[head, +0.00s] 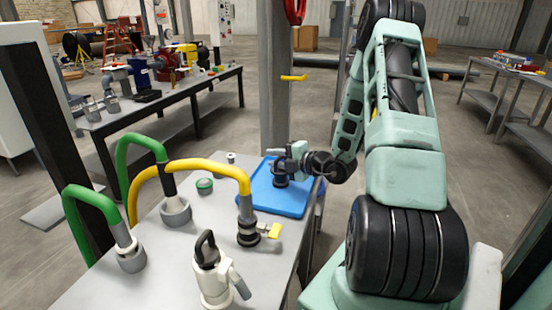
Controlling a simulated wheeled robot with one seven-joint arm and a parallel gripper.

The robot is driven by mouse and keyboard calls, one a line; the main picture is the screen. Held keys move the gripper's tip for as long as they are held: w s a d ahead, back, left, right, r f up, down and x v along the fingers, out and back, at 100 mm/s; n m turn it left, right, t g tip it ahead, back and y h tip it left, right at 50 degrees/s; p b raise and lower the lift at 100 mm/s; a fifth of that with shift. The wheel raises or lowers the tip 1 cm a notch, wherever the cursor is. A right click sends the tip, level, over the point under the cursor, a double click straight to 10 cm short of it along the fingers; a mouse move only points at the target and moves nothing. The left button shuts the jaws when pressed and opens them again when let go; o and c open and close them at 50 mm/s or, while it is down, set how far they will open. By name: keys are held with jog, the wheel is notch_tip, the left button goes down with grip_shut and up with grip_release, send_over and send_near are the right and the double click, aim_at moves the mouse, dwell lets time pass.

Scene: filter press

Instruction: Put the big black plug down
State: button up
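The big black plug (281,180) is upright at the blue tray (291,205), near the tray's left-middle part. It is small in the picture, and I cannot tell whether its bottom touches the tray. My gripper (280,160) reaches in from the right, low over the tray, and appears shut on the upper part of the plug. The fingers are small and partly merge with the dark plug.
The tray lies at the grey table's (180,270) far right corner. A green-capped piece (205,185), a yellow hose (205,164) with a valve, green hoses (84,215) and a white-and-black jug-like fitting (214,280) stand left of it. A post (276,90) rises behind.

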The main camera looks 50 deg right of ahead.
jog(key=shift+r, duration=0.2)
jog(key=v, duration=1.2)
jog(key=shift+p, duration=0.4)
jog(key=shift+s, duration=0.1)
